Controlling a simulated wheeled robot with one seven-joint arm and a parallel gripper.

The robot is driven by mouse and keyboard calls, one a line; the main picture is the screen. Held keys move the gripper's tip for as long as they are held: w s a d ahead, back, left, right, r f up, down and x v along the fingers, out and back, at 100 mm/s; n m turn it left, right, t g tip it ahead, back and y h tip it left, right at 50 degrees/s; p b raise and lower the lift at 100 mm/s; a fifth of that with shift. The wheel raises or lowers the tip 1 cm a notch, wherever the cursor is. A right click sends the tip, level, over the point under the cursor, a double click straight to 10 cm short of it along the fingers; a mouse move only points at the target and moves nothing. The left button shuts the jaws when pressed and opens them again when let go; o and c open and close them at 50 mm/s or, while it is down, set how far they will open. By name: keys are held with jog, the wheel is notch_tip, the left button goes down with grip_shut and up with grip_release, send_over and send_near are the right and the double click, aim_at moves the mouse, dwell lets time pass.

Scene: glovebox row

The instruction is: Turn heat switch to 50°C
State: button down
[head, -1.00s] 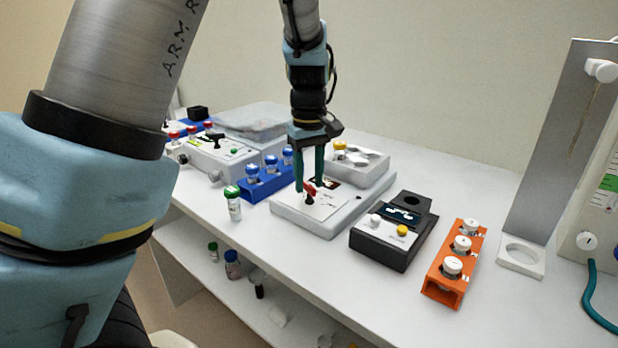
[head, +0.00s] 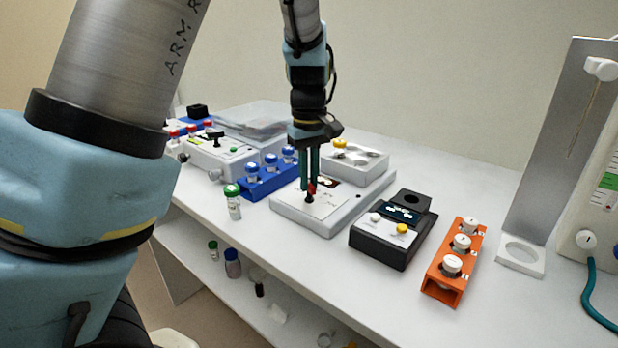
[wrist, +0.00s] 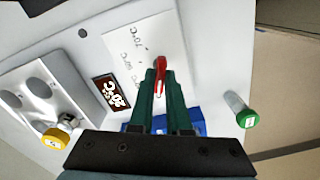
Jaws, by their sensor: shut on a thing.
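The heat switch is a red lever (wrist: 159,72) on a pale grey box (head: 345,223) with a white label plate (wrist: 140,40). It also shows in the head view as a small red piece (head: 312,188) on a dark pivot. My gripper (head: 310,188), with green fingers, points down over the plate and is shut on the red lever. It also shows in the wrist view (wrist: 160,75). A small display (wrist: 110,90) beside the plate has white characters that look like 20°C. Handwritten temperature marks on the plate are too small to read surely.
A grey tray with a yellow-capped vial (head: 340,145) sits behind. A blue rack (head: 262,180) and a green-capped vial (head: 233,205) stand to the left. A black device (head: 385,245) and an orange rack (head: 440,280) stand to the right.

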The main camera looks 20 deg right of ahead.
dwell(0.4)
jog(key=m, duration=0.4)
jog(key=shift+m, duration=2.3)
jog(key=c, duration=0.9)
grip_release()
notch_tip(320, 180, up, 11)
jog(key=shift+f+b, duration=0.1)
jog(key=shift+b, duration=0.65)
